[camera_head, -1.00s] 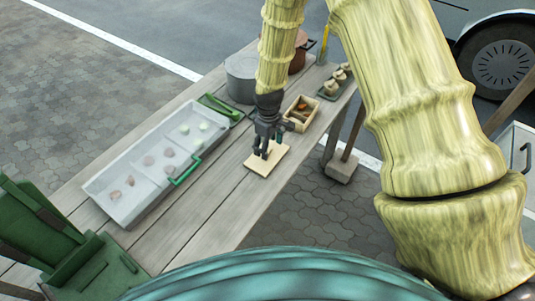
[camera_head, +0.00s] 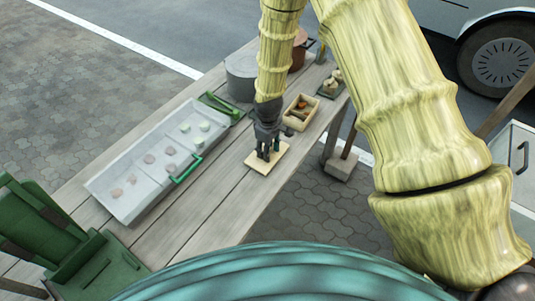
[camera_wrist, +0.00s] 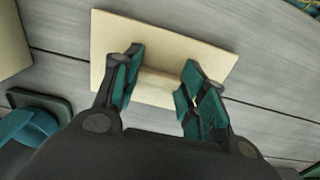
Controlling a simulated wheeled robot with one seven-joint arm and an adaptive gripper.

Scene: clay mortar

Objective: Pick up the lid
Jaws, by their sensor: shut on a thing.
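The lid is a flat, pale cream rectangular board (camera_head: 264,168) lying on the wooden table. The wrist view shows its top face (camera_wrist: 165,38) with a raised pale bar handle (camera_wrist: 158,84) across the middle. My gripper (camera_head: 267,156) is over the lid, pointing down. In the wrist view its two green-padded fingers (camera_wrist: 160,82) are on either side of the handle, shut on it. The lid looks flat on the table; I see no clear gap under it. The handle is mostly hidden by my fingers in the head view.
A small wooden box (camera_head: 290,121) with colourful items stands just behind the lid. A dark tray (camera_head: 329,95) with small cups is farther back. A grey pot (camera_head: 240,78) and a long pale compartmented case (camera_head: 131,211) with a green handle are to the left. Bare planks lie in front.

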